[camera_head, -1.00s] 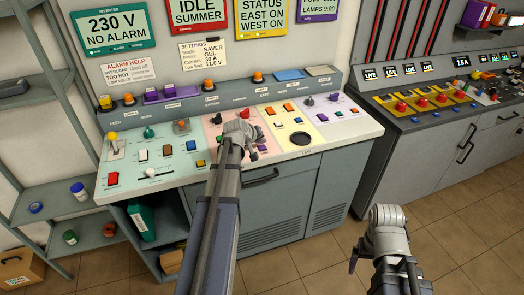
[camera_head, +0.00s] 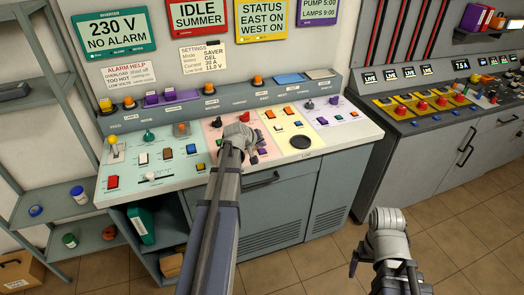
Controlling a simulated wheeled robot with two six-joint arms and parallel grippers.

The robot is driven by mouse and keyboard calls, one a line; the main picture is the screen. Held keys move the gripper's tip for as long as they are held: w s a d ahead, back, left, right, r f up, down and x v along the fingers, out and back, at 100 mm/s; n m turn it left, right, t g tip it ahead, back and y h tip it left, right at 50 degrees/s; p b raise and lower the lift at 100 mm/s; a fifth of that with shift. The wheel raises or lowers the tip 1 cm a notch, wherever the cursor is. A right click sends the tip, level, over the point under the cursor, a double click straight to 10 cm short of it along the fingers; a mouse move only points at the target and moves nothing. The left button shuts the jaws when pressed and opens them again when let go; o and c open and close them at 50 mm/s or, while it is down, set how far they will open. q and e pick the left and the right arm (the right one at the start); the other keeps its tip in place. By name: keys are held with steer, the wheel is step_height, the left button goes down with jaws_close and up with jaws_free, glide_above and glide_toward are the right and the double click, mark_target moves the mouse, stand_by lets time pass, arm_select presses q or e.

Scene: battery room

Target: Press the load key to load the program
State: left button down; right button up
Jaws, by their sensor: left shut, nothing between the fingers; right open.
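A grey control console (camera_head: 260,205) carries a sloping top with coloured panels. The load key cannot be singled out, as the small labels are unreadable. My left gripper (camera_head: 243,137) is shut and empty over the pink panel (camera_head: 214,126), among its keys. The gripper and arm hide part of that panel, and I cannot tell whether the fingertips touch a key. To the right, a yellow panel (camera_head: 272,113) has orange and white keys and a round black knob (camera_head: 300,142). My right gripper (camera_head: 355,262) is open, low in front of the console, away from the keys.
A white-green panel (camera_head: 128,167) with switches and a red key (camera_head: 113,182) lies at the left. Orange lamps stand along the back ledge. A second console (camera_head: 440,125) with red buttons is at the right. Metal shelves (camera_head: 60,205) stand at the left.

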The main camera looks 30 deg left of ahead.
mark_target(261, 152)
arm_select(q)
steer(key=shift+f, duration=0.1)
stand_by(0.8)
steer(key=shift+f+b, duration=0.3)
steer(key=shift+b, duration=0.15)
steer(key=shift+f+b, duration=0.45)
stand_by(0.5)
steer(key=shift+r, duration=0.15)
stand_by(0.3)
steer(key=shift+r+p, duration=0.75)
steer(key=shift+p, duration=0.15)
step_height(261, 152, up, 5)
steer(key=p, duration=0.5)
